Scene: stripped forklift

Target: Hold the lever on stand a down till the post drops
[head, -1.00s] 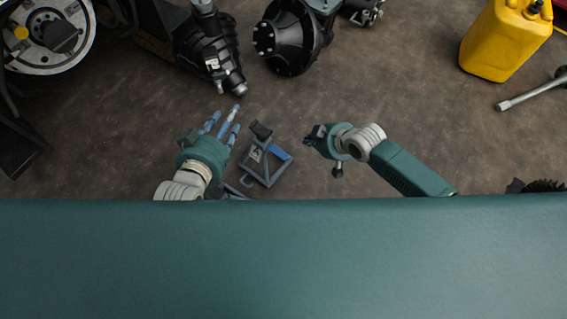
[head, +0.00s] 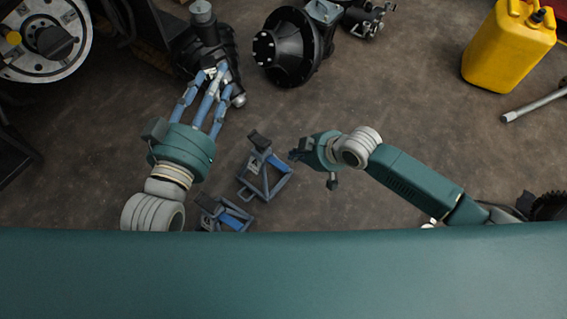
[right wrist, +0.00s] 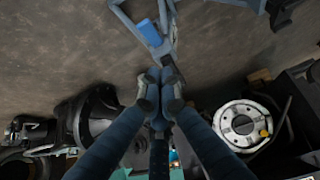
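Two small blue-grey jack stands are on the floor in the head view: one stand (head: 266,178) in the middle, with a dark post top (head: 259,141) and a blue lever (head: 277,164), and a second stand (head: 226,215) nearer me, partly cut off. I cannot tell which is stand a. My right gripper (head: 297,153) is just right of the middle stand. In the right wrist view its fingertips (right wrist: 160,91) are drawn together, with a stand (right wrist: 165,48) and its blue lever (right wrist: 150,32) beyond them. My left gripper (head: 213,82) has its fingers spread and empty, over dark machinery.
Dark axle parts (head: 291,48) stand at the back. A round hub (head: 40,40) is at the far left. A yellow can (head: 509,45) and a metal bar (head: 535,104) are at the right. Floor between the right arm and the can is clear.

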